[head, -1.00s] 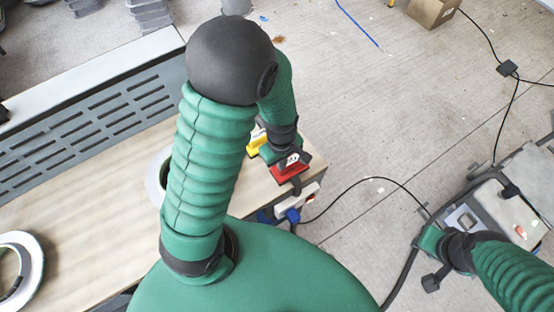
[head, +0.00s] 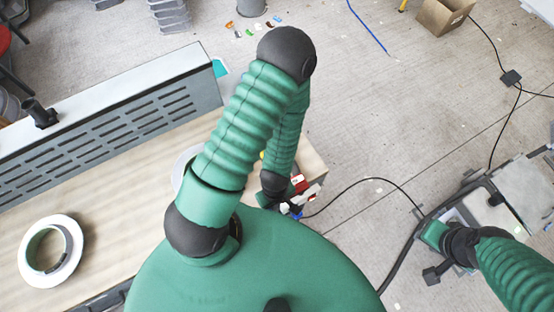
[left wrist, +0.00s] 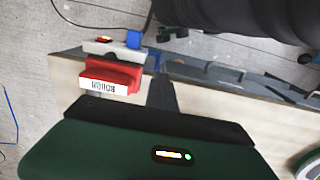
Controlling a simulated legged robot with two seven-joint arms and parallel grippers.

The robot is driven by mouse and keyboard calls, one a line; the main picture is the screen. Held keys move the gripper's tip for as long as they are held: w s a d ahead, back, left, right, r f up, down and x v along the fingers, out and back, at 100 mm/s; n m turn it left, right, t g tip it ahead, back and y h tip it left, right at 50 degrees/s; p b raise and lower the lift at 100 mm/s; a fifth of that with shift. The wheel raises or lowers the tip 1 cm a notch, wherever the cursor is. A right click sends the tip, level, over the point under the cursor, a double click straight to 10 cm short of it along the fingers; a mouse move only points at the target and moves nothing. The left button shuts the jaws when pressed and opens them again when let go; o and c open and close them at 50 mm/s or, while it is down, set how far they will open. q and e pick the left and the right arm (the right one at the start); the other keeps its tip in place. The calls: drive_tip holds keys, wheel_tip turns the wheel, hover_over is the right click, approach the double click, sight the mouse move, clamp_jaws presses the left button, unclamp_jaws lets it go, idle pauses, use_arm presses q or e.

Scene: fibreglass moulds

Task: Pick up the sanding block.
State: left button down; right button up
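A red block with a white, printed label (left wrist: 112,76), probably the sanding block, is near the table's corner in the left wrist view. In the head view, only part of the red block (head: 299,183) shows beside my left gripper (head: 272,198). That gripper is largely hidden by my arm.
A white and blue item (left wrist: 113,48) sits just beyond the red block. The wooden table (head: 110,180) carries a white ring-shaped roll (head: 70,250) and a slotted grey panel (head: 125,110). Cables cross the floor at right.

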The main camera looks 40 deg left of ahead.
use_arm(q)
drive_tip(key=shift+s+d, duration=0.35)
drive_tip(key=shift+d, duration=0.2)
drive_tip(key=c, duration=1.9)
unclamp_jaws()
drive_tip(key=shift+a, duration=0.25)
drive_tip(key=o, duration=0.7)
drive_tip(key=shift+a, duration=0.25)
drive_tip(key=o, duration=0.7)
drive_tip(key=shift+d, duration=0.25)
drive_tip(key=shift+o, duration=0.3)
drive_tip(key=shift+d, duration=0.15)
